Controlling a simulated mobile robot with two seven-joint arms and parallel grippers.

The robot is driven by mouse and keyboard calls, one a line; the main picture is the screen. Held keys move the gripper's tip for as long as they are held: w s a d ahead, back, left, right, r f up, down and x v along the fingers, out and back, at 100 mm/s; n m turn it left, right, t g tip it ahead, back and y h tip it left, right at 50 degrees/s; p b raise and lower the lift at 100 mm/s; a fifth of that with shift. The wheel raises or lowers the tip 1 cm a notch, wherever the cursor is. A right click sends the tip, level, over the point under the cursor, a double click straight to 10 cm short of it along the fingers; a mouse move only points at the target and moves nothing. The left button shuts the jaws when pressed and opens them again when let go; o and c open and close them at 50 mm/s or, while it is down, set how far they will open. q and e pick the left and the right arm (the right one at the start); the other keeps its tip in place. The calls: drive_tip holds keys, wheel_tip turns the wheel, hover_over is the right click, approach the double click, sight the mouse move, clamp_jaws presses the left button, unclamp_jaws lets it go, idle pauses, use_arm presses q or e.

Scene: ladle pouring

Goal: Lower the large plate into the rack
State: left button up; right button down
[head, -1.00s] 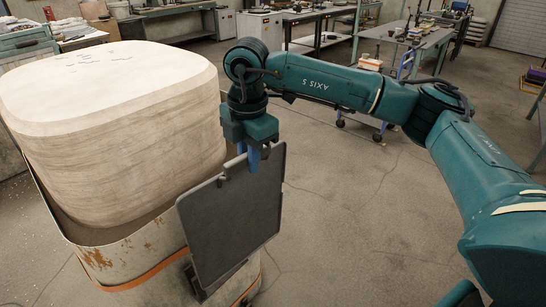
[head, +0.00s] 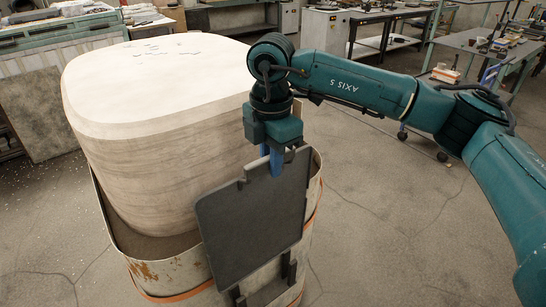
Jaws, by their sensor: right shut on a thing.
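The large plate (head: 255,215) is a dark grey, nearly square slab with a notch in its top edge. My right gripper (head: 275,163), with blue fingers, is shut on the plate at this notch. The plate hangs upright, slightly tilted in the picture, in front of the ladle's side (head: 168,272). The rack (head: 268,290) is a dark bracket low on that side, with upright prongs near the plate's bottom edge. The plate hides part of the rack, and I cannot tell whether they touch. My left gripper is out of view.
The large ladle holds a pale rounded block (head: 160,90) rising well above its rim, close left of the plate. Open concrete floor (head: 400,230) lies to the right. Workbenches (head: 375,20) stand at the back.

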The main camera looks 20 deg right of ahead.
drive_tip(key=shift+f+b, duration=0.5)
drive_tip(key=shift+f, duration=0.65)
drive_tip(key=shift+r, duration=0.15)
drive_tip(key=shift+s, duration=0.1)
